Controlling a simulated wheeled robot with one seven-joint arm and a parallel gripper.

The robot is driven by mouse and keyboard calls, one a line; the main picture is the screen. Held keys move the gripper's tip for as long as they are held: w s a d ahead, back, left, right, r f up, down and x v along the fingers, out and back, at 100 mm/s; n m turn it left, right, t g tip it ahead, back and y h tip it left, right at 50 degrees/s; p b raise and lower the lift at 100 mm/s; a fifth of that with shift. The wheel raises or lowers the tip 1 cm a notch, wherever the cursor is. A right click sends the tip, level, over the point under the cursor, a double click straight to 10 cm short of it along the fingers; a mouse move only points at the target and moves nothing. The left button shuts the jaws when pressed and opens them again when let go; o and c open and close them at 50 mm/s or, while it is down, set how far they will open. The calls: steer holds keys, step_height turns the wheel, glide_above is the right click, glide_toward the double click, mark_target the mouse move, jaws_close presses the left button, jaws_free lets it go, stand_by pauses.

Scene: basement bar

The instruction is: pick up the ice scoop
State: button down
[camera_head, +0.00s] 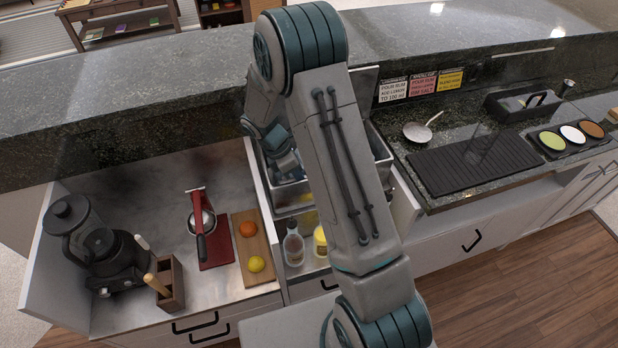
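I cannot make out the ice scoop for certain. A small silver utensil (418,132) with a round bowl and a short handle lies on the dark counter right of my arm; I cannot tell whether it is a scoop or a strainer. My gripper (287,164) is at the far end of my arm, at the left part of a metal bin (382,148) set in the counter. My arm hides most of the bin, and the fingers are too covered to show whether they are open. Something blue shows inside the bin beside the gripper.
A raised stone ledge (150,110) runs behind the work area. A blender (90,245), a red juicer (200,225) and a board (253,250) with fruit stand left. Bottles (293,246) stand below the bin. A black drain mat (470,165) and rimming tray (570,138) lie right.

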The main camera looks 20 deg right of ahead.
stand_by(0.3)
step_height(320, 180, up, 10)
steer(key=b, duration=0.1)
stand_by(0.4)
stand_by(0.6)
